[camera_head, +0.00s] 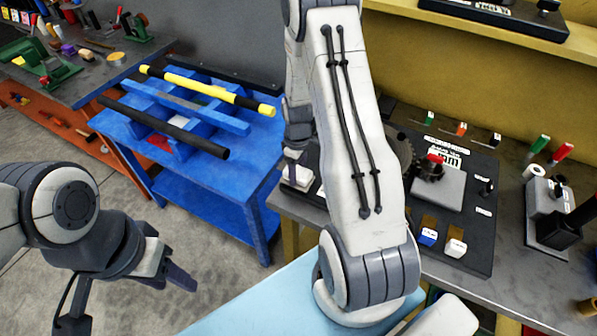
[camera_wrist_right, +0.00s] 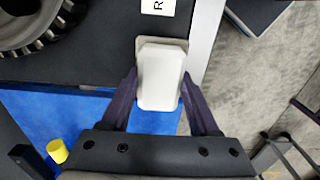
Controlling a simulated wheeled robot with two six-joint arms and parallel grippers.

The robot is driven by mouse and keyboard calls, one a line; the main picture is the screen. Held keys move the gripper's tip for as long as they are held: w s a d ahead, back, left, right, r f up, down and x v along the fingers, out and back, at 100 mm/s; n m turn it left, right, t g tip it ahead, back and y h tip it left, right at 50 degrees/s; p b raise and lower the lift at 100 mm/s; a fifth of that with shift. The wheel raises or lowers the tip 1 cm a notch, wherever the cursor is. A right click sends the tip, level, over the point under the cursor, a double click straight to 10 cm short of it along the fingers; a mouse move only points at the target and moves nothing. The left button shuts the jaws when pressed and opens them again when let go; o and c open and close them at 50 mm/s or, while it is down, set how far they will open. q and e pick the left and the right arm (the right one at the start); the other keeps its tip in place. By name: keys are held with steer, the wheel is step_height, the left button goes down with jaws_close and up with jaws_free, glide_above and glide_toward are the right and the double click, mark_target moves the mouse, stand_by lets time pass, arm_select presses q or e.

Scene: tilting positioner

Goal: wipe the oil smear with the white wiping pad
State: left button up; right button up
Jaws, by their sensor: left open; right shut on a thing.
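The white wiping pad (camera_wrist_right: 161,76) is a small white block with rounded edges. In the right wrist view it is between the fingers of my right gripper (camera_wrist_right: 160,82), which is shut on it. The pad is at the edge of a black board, over a greyish patch; I cannot tell whether it still touches the board. In the head view my right arm hides most of this area. My left gripper (camera_head: 170,272) is open and empty at the lower left, above the floor. I cannot make out an oil smear in either view.
A blue cart (camera_head: 190,170) holds yellow and black bars. A black board (camera_head: 470,190) with gears, labels and coloured blocks lies on the grey bench (camera_head: 520,270). A dark gear (camera_wrist_right: 30,22) is near the pad. A tool bench (camera_head: 85,80) stands at the far left.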

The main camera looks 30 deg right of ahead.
steer(key=shift+w+a+r+p, duration=0.15)
steer(key=shift+r+p, duration=0.15)
steer(key=shift+r, duration=0.4)
steer(key=shift+r+p, duration=0.65)
steer(key=shift+r, duration=0.15)
steer(key=shift+r+p, duration=1.4)
steer(key=shift+r, duration=0.4)
